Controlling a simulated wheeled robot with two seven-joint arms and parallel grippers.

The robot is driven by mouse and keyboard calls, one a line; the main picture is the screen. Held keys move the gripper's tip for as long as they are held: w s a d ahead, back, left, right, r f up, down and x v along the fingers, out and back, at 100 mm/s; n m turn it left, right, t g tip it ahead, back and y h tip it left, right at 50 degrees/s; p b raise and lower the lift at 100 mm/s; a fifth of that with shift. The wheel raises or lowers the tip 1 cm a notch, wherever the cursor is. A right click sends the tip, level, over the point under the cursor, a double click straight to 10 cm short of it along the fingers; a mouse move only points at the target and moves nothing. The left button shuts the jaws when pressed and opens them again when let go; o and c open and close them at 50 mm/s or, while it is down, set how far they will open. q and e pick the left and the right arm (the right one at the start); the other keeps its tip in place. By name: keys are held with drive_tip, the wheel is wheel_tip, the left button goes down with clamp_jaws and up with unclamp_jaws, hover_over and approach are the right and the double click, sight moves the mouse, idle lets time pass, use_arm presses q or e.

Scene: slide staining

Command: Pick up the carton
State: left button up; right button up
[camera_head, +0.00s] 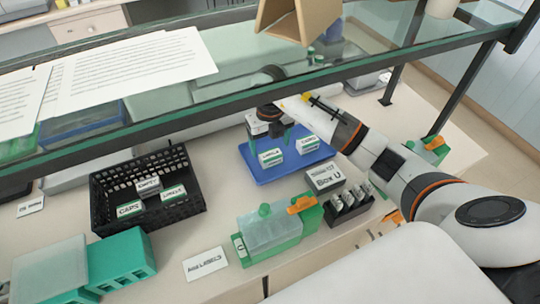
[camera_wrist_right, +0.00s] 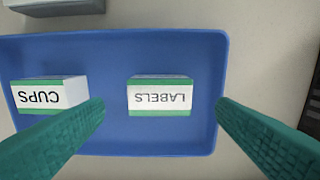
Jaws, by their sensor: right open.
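A white carton with green edges marked LABELS (camera_wrist_right: 160,96) stands in the blue tray (camera_wrist_right: 120,142); it is also in the head view (camera_head: 270,158). A similar carton marked CUPS (camera_wrist_right: 48,94) stands beside it in the tray, toward the right in the head view (camera_head: 307,145). My right gripper (camera_wrist_right: 160,110) is open and empty, above the tray. In the wrist view its green fingers are spread on either side of the LABELS carton, apart from it. The CUPS carton lies outside, close to the left finger in that view. My left gripper is not in view.
A black basket (camera_head: 193,205) with several cartons stands left of the tray. A grey box (camera_head: 325,178), a dark slide rack (camera_head: 347,212), a green holder with a clear jar (camera_head: 268,232) and a teal rack (camera_head: 125,262) stand nearer. A glass shelf (camera_head: 230,72) hangs over the bench.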

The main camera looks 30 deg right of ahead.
sight(271, 154)
drive_tip(key=f, duration=0.1)
drive_tip(key=f+p, duration=0.1)
drive_tip(key=f, duration=0.1)
drive_tip(key=shift+s+f+p, duration=0.2)
drive_tip(key=shift+f+p, duration=0.1)
drive_tip(key=shift+f, duration=0.7)
drive_tip(key=c, duration=1.1)
